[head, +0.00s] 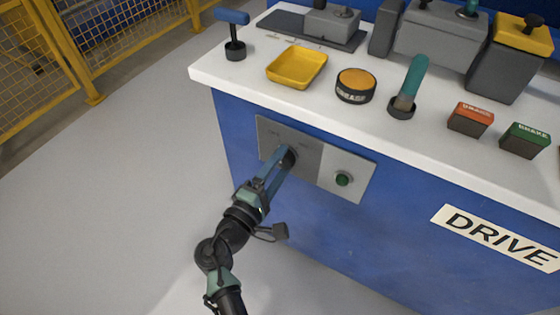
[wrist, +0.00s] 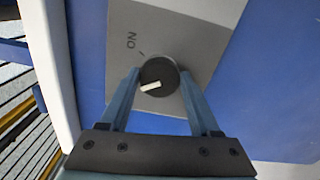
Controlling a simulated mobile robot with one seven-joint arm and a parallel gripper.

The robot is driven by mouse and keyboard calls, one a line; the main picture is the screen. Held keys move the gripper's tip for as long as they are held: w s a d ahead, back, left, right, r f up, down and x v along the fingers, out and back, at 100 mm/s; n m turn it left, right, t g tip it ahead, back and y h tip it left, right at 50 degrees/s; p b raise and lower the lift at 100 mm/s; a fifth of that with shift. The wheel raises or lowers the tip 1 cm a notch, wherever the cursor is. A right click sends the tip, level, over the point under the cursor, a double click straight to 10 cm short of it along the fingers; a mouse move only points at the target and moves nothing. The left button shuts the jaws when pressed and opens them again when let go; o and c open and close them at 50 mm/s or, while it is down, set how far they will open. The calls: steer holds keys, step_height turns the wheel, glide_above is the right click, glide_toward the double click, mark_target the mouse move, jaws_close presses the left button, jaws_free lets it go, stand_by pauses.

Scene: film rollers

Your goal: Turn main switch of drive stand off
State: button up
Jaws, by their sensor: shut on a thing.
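The main switch is a round black knob (wrist: 158,76) with a white pointer mark, on a grey plate (head: 262,130) on the blue front of the drive stand (head: 400,215). My gripper (head: 287,160) reaches the knob from the front. In the wrist view, the two blue fingers of my gripper (wrist: 160,80) are shut on the knob, one on each side. The white mark points to the lower left there, away from the "ON" label (wrist: 131,40) and its tick. In the head view the knob is partly hidden by the fingers. I cannot make out an "OFF" label.
The white top (head: 210,70) overhangs above, bearing a yellow tray (head: 297,66), an orange-topped round part (head: 356,85), a teal lever (head: 412,80) and brake blocks. A yellow mesh fence (head: 115,45) stands left. The floor before the stand is clear.

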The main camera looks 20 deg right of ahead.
stand_by(0.5)
steer(key=o, duration=1.4)
steer(key=p+v, duration=0.3)
steer(key=v, duration=1)
